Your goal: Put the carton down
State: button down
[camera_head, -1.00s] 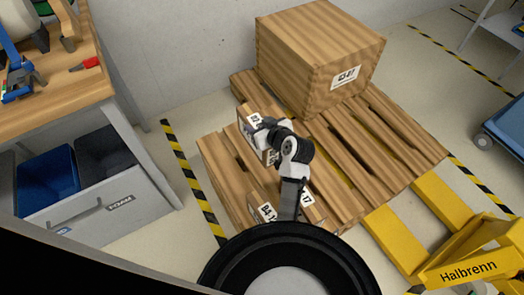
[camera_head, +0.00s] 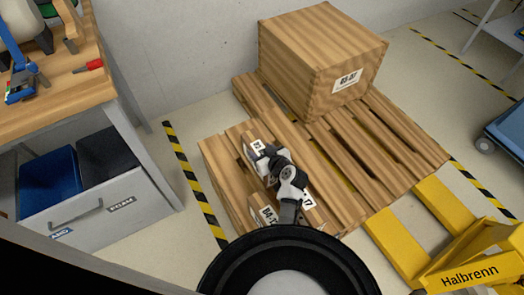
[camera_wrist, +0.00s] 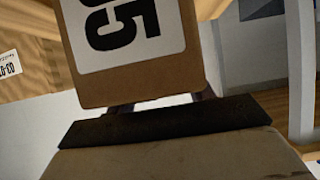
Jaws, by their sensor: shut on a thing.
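My gripper (camera_head: 270,160) is shut on a small brown carton (camera_head: 257,145) with a white label. In the wrist view the gripper (camera_wrist: 160,104) shows at the carton's near edge, and the carton (camera_wrist: 140,70) fills the upper middle, its label reading "05" in part. In the head view the carton is over the left part of the wooden pallet (camera_head: 345,170). My gripper and arm hide some of it. I cannot tell whether its underside touches the boards.
A second labelled carton (camera_head: 266,212) is at the pallet's near left, partly behind my arm. A large wooden box (camera_head: 300,65) stands at the back. A yellow pallet jack (camera_head: 465,255) is at the right, a workbench (camera_head: 60,95) at the left. Boards between are bare.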

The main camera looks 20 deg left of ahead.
jog(key=shift+r, duration=0.1)
jog(key=c, duration=0.6)
grip_release()
jog(key=shift+f, duration=0.2)
jog(key=shift+r, duration=0.1)
jog(key=shift+s+r, duration=0.1)
jog(key=b+v, duration=0.1)
jog(key=v, duration=1)
jog(key=shift+s+d+r, duration=0.1)
jog(key=shift+s+d, duration=0.15)
jog(key=shift+d, duration=0.05)
